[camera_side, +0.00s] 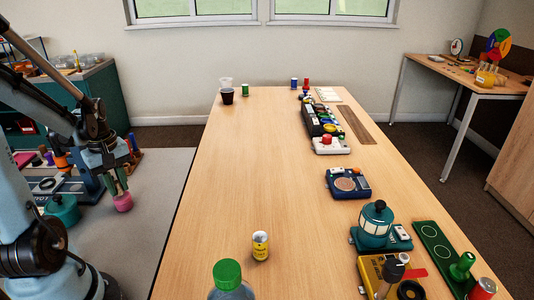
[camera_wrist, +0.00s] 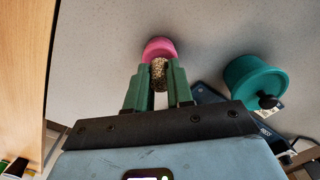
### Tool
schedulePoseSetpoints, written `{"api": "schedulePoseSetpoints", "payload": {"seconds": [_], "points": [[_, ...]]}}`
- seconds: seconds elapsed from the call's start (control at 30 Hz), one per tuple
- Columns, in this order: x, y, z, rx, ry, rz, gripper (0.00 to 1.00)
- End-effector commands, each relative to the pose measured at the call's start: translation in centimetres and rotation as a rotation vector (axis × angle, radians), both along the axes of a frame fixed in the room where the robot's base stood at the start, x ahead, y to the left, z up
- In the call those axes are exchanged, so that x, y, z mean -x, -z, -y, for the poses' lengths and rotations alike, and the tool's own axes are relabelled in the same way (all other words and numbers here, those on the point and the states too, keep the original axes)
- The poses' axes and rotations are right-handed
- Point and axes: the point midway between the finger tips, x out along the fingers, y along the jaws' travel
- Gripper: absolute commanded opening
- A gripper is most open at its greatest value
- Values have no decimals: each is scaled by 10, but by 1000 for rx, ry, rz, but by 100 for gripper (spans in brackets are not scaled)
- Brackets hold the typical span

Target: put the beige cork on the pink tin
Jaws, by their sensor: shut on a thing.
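The beige, speckled cork (camera_wrist: 159,74) is between the green fingers of my gripper (camera_wrist: 157,92) in the wrist view. My gripper is shut on it. The round pink tin (camera_wrist: 159,46) is just beyond the cork, partly covered by it. In the side view, my gripper (camera_side: 116,186) points down left of the long table, with the pink tin (camera_side: 123,202) directly under its fingertips. I cannot make out the cork in the side view. I cannot tell whether the cork touches the tin.
A teal lidded pot (camera_wrist: 252,82) stands right of the tin in the wrist view; it is left of my gripper in the side view (camera_side: 62,209). The long wooden table (camera_side: 230,180) stands to the right, with a yellow can (camera_side: 260,246). Grey surface between is clear.

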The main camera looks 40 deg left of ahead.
Motion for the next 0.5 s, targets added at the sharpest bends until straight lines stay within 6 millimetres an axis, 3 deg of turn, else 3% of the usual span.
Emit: {"api": "schedulePoseSetpoints", "payload": {"seconds": [0.47,0.5], "points": [[0,8,0,0,0,0,0],[0,8,0,0,0,0,23]]}}
